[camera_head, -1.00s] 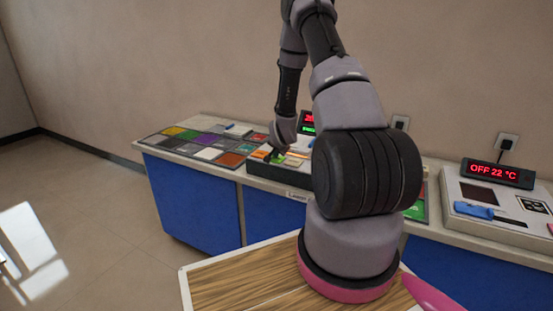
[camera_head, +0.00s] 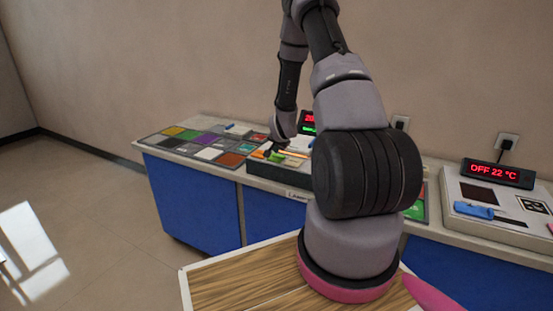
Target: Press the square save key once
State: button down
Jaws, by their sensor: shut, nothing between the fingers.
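A dark key panel (camera_head: 262,168) stands on the counter behind my arm, with small coloured patches, orange and green, on its top. My gripper (camera_head: 272,152) is at the panel, pointing down near the green patch (camera_head: 277,157). It is small and dark here, and I cannot tell whether its tips touch a key. Which patch is the square save key cannot be told. A display with red and green text (camera_head: 308,124) stands behind the panel, partly hidden by my arm.
Several coloured tiles (camera_head: 203,153) lie on the counter (camera_head: 160,149) left of the panel. My arm hides the counter's middle.

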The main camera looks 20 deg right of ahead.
jog(key=shift+r, duration=2.3)
jog(key=shift+r, duration=0.1)
notch_tip(320, 180, up, 11)
jog(key=n, duration=0.1)
send_over(276, 159)
jog(key=s+a, duration=0.2)
jog(key=a, duration=0.2)
jog(key=s+a+r+n+y, duration=0.1)
jog(key=s+a+r+n, duration=0.15)
jog(key=s+r, duration=0.35)
jog(key=s+a+r+n+y, duration=0.1)
jog(key=s+a+r, duration=0.25)
jog(key=r, duration=0.45)
jog(key=s+a+r+n+y, duration=0.1)
jog(key=s+a+r, duration=0.1)
jog(key=s, duration=0.6)
jog(key=s+a+r+n+g, duration=0.1)
jog(key=s+a+r, duration=0.2)
jog(key=s, duration=0.5)
jog(key=s+a+r+n+y, duration=0.1)
jog(key=s+r, duration=0.3)
jog(key=s, duration=0.4)
jog(key=shift+a+n+g+y, duration=0.3)
jog(key=shift+a+n, duration=0.05)
jog(key=shift+a, duration=0.4)
